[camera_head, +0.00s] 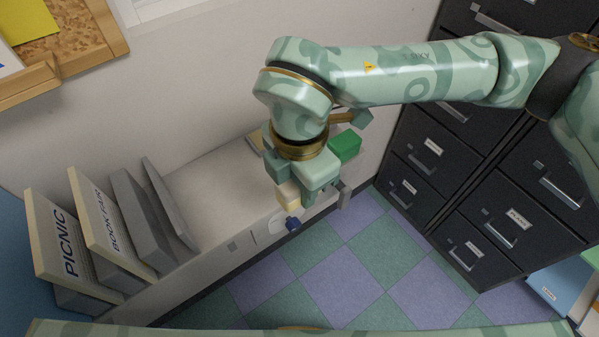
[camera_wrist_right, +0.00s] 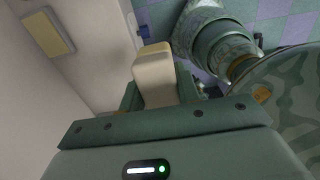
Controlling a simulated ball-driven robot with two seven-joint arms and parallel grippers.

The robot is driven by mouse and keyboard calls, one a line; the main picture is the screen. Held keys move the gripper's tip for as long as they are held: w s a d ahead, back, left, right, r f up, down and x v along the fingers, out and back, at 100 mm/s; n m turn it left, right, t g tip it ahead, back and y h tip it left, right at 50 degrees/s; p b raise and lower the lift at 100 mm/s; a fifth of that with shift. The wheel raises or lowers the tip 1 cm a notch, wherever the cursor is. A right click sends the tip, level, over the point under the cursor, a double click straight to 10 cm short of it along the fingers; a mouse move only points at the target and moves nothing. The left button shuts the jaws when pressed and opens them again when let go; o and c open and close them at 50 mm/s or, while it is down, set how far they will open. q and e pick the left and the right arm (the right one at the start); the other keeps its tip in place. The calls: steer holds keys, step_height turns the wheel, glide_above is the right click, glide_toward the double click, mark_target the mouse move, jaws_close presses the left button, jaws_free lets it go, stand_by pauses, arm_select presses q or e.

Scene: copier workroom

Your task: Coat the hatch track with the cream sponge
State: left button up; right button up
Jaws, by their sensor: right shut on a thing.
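The cream sponge (camera_head: 288,194) is held in my right gripper (camera_head: 293,183), over the front edge of the long white unit. In the right wrist view the sponge (camera_wrist_right: 154,75) stands up between the two green fingers, which are shut on it. A small dark blue piece (camera_head: 292,224) shows just below the sponge, and it looks apart from it in the right wrist view. I cannot make out which part is the hatch track; the arm covers part of the unit. My left gripper is out of view.
The white unit (camera_head: 210,191) runs along the wall, with upright sign boards (camera_head: 66,240) at its left end. A green block (camera_head: 344,146) is beside my right wrist. Dark filing cabinets (camera_head: 428,150) stand right. The checkered floor (camera_head: 330,275) is clear.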

steer(key=w+f, duration=0.2)
steer(key=w, duration=0.2)
steer(key=w+f+b, duration=0.1)
steer(key=w+f, duration=0.2)
steer(key=w, duration=0.1)
steer(key=w+f+b, duration=0.1)
steer(key=w+f, duration=0.2)
steer(key=shift+w+f, duration=0.15)
steer(key=shift+w, duration=0.25)
steer(key=f, duration=0.1)
steer(key=w+f, duration=0.1)
steer(key=f, duration=0.1)
steer(key=shift+w+f, duration=0.1)
steer(key=shift+f, duration=0.35)
steer(key=shift+f, duration=0.1)
steer(key=shift+f, duration=0.15)
steer(key=o, duration=0.9)
